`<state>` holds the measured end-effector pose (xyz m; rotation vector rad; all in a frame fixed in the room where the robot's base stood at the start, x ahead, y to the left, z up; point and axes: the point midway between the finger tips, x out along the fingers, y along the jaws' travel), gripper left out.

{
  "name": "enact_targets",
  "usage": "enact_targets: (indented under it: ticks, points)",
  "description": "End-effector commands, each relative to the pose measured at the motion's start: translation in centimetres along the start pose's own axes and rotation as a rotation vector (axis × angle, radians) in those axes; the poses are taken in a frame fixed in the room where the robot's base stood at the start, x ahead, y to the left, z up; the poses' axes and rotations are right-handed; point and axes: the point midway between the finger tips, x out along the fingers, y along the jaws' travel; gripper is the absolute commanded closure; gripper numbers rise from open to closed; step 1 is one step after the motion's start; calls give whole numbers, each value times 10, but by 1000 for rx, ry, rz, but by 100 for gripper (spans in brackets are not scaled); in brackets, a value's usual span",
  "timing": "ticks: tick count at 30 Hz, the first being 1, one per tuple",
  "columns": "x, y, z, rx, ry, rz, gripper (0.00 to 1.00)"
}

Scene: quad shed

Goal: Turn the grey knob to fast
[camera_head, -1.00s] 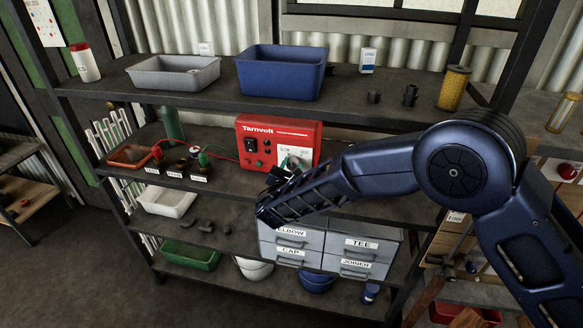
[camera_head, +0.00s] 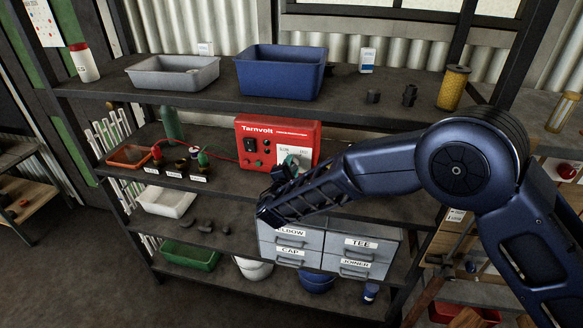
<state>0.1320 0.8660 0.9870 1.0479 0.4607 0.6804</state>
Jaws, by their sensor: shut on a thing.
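The red Tarnvolt box (camera_head: 262,158) stands on the middle shelf. A white dial plate (camera_head: 305,152) with small lettering is on the right of its front. The lettering is too small to read with certainty. My gripper (camera_head: 289,170) is at this plate, coming from the lower right, and is shut on the grey knob. The knob is mostly hidden behind the fingers and wrist, so I cannot tell where it points. A teal-green patch shows on the plate just above the fingers.
Small terminals with red, black and green tops (camera_head: 182,164) stand left of the box, wired to it. A blue bin (camera_head: 282,73) and a grey tray (camera_head: 173,72) are on the shelf above. Labelled grey drawers (camera_head: 330,243) sit below my forearm.

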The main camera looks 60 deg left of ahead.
Motion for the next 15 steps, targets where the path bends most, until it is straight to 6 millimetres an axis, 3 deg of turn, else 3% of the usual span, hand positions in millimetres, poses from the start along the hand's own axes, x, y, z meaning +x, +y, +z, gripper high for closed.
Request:
enact_targets:
  ticks: [15]
  points:
    - [0,-1,0,44,1,-1,85]
